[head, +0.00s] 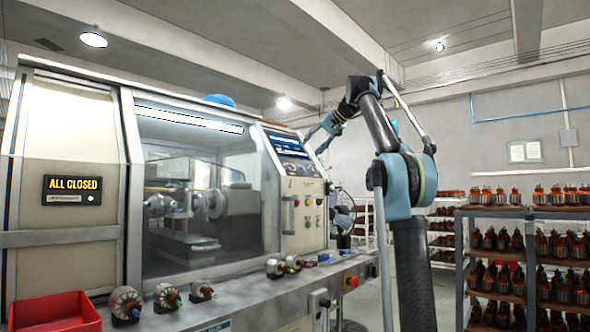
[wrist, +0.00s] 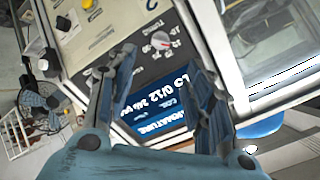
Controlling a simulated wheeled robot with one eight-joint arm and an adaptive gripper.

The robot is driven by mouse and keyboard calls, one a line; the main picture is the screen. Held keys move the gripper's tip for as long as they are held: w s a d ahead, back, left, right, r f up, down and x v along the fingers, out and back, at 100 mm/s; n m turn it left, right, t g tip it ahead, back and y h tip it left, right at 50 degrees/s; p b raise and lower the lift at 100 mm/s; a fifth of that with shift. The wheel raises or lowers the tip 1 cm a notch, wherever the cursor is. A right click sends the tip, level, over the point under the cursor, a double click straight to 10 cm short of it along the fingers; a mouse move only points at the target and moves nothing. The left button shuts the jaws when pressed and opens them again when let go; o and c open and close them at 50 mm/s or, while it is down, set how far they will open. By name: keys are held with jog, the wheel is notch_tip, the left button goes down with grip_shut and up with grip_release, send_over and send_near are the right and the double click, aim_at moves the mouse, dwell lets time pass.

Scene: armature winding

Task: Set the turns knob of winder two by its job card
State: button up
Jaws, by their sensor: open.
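In the wrist view a knob (wrist: 161,41) with a red mark sits on a dark dial plate with small white figures. I cannot read its setting. My gripper (wrist: 163,68) is open and empty, its blue fingers to either side of the view just below the knob. I cannot tell how far it is from the panel. A blue screen (wrist: 160,107) with white text, including "0/12", shows between the fingers. In the head view my gripper (head: 332,124) is up beside the control panel (head: 301,190) of the winder (head: 75,215). I cannot make out the job card or the winder's number.
A lit sign (head: 72,188) on the winder reads "ALL CLOSED". Several armatures (head: 127,304) stand along the front ledge, and a red bin (head: 55,312) is at its left. Racks of armatures (head: 500,250) stand at right. A yellow button (wrist: 88,4) and dark knobs lie beside the dial.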

aim_at(290, 168)
jog(key=x, duration=1.3)
jog(key=shift+a, duration=0.1)
jog(key=shift+s, duration=0.1)
jog(key=c, duration=1.1)
